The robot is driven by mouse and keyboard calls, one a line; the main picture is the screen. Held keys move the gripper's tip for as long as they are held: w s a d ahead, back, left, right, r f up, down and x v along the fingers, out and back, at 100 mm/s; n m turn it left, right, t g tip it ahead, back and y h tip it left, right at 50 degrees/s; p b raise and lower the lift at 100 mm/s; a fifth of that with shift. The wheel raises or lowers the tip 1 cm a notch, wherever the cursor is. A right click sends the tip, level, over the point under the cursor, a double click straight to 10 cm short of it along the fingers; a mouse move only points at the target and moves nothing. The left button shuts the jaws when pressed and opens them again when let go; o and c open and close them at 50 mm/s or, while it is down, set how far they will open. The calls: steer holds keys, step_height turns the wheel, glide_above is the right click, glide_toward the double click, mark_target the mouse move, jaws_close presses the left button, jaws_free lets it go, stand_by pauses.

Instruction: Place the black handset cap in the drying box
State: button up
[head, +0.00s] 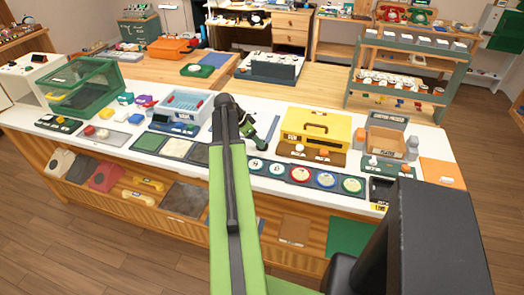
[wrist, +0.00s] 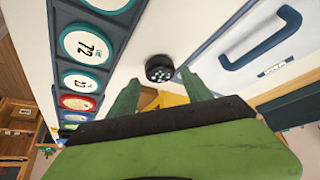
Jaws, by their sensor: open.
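The black handset cap (wrist: 158,68), a small round black piece with pale dots on its face, sits on the white counter in the wrist view. It lies just beyond my fingertips, apart from them. My gripper (wrist: 160,94) is open, with two green fingers and nothing between them. In the head view my gripper (head: 271,131) is low over the counter, left of the yellow box. I cannot make out the cap there. A clear, blue-tinted box (head: 185,107) stands left of my arm and may be the drying box; I cannot read its label.
A row of numbered dials (head: 299,174) lies along the counter's front; it also shows in the wrist view (wrist: 88,48). The yellow box (head: 316,128) stands right of my gripper. A blue handle (wrist: 262,38) on a pale panel lies at upper right in the wrist view.

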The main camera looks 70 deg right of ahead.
steer(key=b+x, duration=0.2)
steer(key=x, duration=0.1)
steer(key=shift+f, duration=0.45)
steer(key=shift+s+d, duration=0.1)
steer(key=shift+r, duration=0.2)
steer(key=c, duration=1.2)
steer(key=shift+r+p, duration=0.55)
steer(key=shift+c, duration=0.2)
step_height(320, 180, up, 4)
steer(key=p, duration=0.4)
steer(key=s+a+r+p, duration=0.6)
steer(key=s+a, duration=0.1)
steer(key=s, duration=0.2)
